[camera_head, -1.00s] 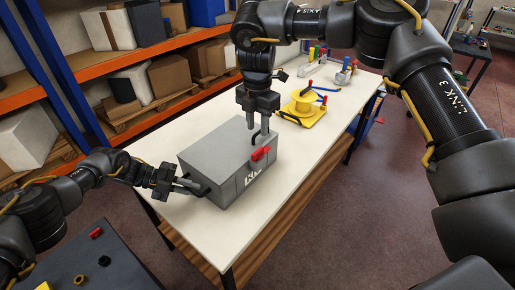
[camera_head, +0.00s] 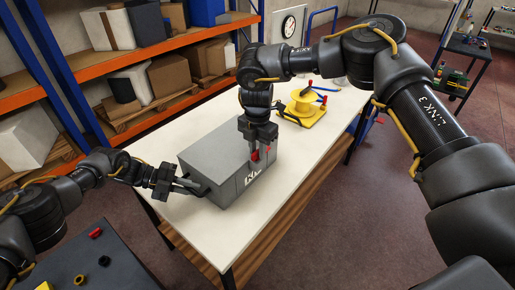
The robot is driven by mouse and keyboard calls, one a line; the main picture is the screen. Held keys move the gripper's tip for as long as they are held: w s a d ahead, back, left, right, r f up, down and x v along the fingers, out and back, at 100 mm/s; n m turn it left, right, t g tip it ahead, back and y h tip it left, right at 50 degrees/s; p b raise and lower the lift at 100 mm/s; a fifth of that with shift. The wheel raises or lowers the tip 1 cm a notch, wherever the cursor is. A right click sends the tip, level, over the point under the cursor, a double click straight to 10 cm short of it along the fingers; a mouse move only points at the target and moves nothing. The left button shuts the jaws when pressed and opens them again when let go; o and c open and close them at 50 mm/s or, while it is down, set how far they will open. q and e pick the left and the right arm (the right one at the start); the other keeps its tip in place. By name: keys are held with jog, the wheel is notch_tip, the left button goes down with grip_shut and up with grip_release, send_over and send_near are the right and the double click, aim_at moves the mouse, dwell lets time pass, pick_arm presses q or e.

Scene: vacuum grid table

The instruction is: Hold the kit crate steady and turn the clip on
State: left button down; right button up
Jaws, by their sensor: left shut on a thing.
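The grey kit crate (camera_head: 215,160) stands closed on the white table. My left gripper (camera_head: 188,186) is shut on the black handle (camera_head: 200,190) at the crate's left end. A red clip (camera_head: 255,155) sits on the crate's front right side, near the top edge. My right gripper (camera_head: 260,158) points down over it, its fingers apart on either side of the clip. The fingers partly hide the clip. I cannot tell whether they touch it.
A yellow spool on a yellow base (camera_head: 302,106) stands further back on the table (camera_head: 200,232). Orange shelving (camera_head: 90,125) with boxes lines the left. A dark surface (camera_head: 120,265) with small parts is at front left. The table right of the crate is clear.

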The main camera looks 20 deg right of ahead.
grip_shut()
jog(key=shift+n, duration=0.3)
jog(key=n, duration=0.3)
jog(key=shift+n, duration=0.3)
jog(key=n, duration=0.3)
jog(key=shift+n, duration=0.3)
jog(key=n, duration=0.5)
jog(key=shift+n, duration=2.5)
